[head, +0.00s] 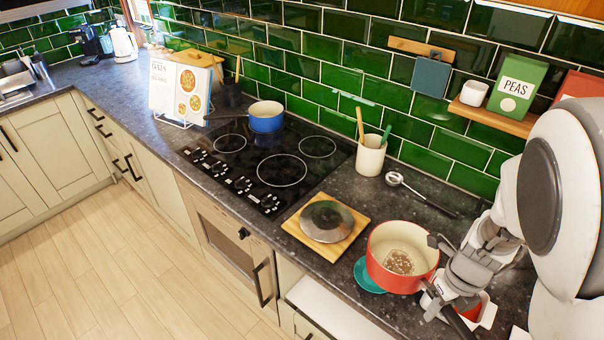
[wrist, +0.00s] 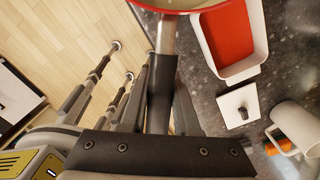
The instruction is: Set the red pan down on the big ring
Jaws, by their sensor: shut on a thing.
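The red pan (head: 392,284), cream inside with a small brownish patch on its floor, is at the front right of the counter. It partly covers a teal round mat (head: 364,279); I cannot tell whether it touches it. My gripper (head: 438,288) is shut on the pan's handle, at the pan's right. In the wrist view the dark handle (wrist: 161,92) runs between my fingers, and the red rim (wrist: 205,6) shows at the top. The big ring (head: 282,170) is the largest circle, at the front right of the black hob (head: 235,185). It is bare.
A blue pan (head: 267,122) stands on the hob's back left. A grey lid (head: 327,220) on a wooden board (head: 296,234) lies between red pan and hob. A utensil pot (head: 369,158) and ladle (head: 420,190) are behind. A red-lined dish (wrist: 228,40) is beside the pan.

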